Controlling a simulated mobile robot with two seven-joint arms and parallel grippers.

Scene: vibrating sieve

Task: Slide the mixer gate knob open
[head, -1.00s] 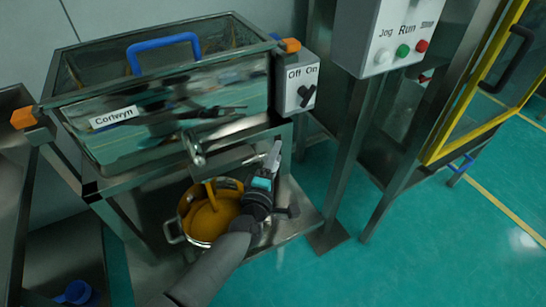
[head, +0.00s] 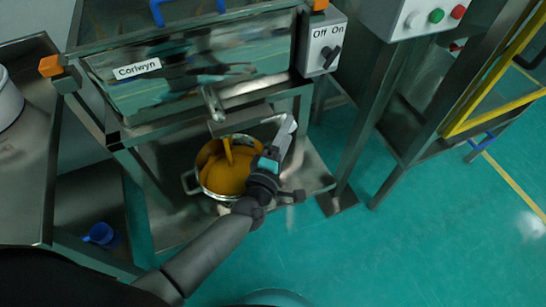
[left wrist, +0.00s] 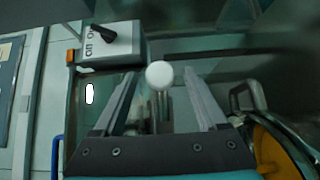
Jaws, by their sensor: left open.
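A white round knob (left wrist: 159,75) on a metal stem shows in the left wrist view, in line with the gap between my left fingers. I cannot tell its distance from them. In the head view a short metal rod (head: 213,103) juts from the front of the sieve; whether it is that knob is unclear. My left gripper (head: 284,128) is open, beside the orange-filled metal pot and below the sieve. Its two fingers (left wrist: 159,105) stand wide apart in the left wrist view, with nothing gripped. My right gripper is not in view.
The sieve box labelled Corlwyn (head: 190,85) stands above, with an Off/On switch box (head: 322,45) at its right. The pot (head: 191,183) sits on a metal shelf under it. A metal post (head: 365,120) rises at right; open green floor lies beyond.

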